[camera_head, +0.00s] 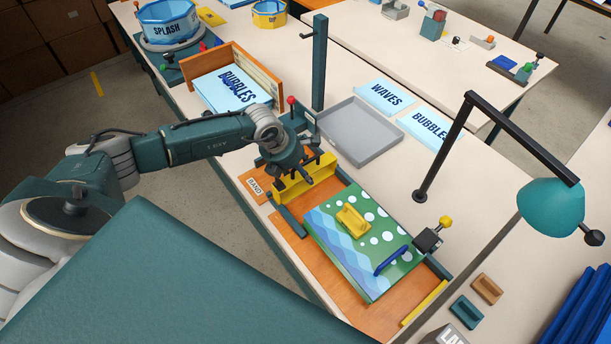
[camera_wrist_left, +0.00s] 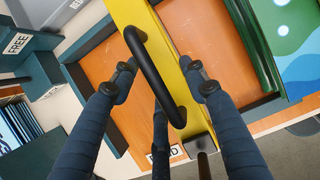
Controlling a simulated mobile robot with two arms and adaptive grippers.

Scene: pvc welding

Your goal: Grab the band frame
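The yellow frame bar (camera_head: 320,168), beside the BAND label (camera_head: 255,187), lies across the orange board. I take it to be the band frame. In the left wrist view the yellow bar (camera_wrist_left: 186,84) carries a black curved handle (camera_wrist_left: 152,78). My left gripper (camera_head: 306,173) is over the bar and hides part of it in the head view. In the left wrist view its fingers (camera_wrist_left: 158,75) are spread on both sides of the handle, with a gap and nothing clamped. Whether a finger touches the handle cannot be told. My right gripper is not in view.
A green and blue patterned panel (camera_head: 335,236) with a yellow grip (camera_head: 352,222) and a blue handle (camera_head: 391,260) lies right beside the bar. A grey tray (camera_head: 361,132), a dark post (camera_head: 319,70) and a teal lamp (camera_head: 550,208) stand around. The tray is empty.

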